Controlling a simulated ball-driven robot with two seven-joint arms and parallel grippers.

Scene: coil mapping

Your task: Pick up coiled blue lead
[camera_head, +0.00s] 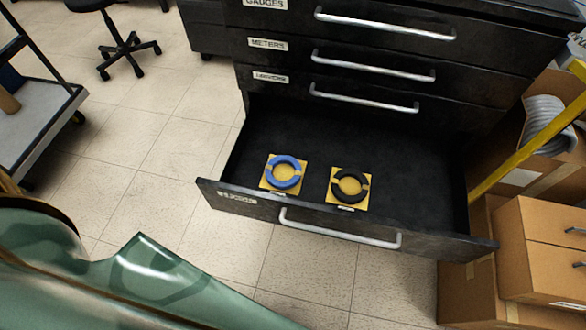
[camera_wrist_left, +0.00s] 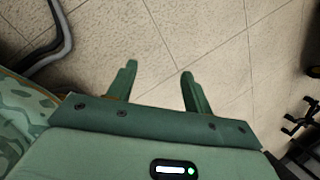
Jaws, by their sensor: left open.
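The coiled blue lead (camera_head: 271,181) is a blue ring on a yellow square card in the open bottom drawer, left of the drawer's middle in the head view. A similar black coil (camera_head: 339,191) on a yellow card lies to its right. My left gripper (camera_wrist_left: 158,70) shows in the left wrist view with its two green fingers apart and nothing between them, over bare floor. The gripper is out of sight in the head view, and the lead is out of sight in the wrist view. My right gripper is not in view.
The dark open drawer (camera_head: 420,187) has a front panel with a silver handle (camera_head: 340,232). Closed drawers stand above it. Cardboard boxes (camera_head: 545,245) and a yellow bar (camera_head: 530,148) are at right. A cart (camera_head: 40,125) and a chair base (camera_head: 125,47) stand at left. Tiled floor is clear in front.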

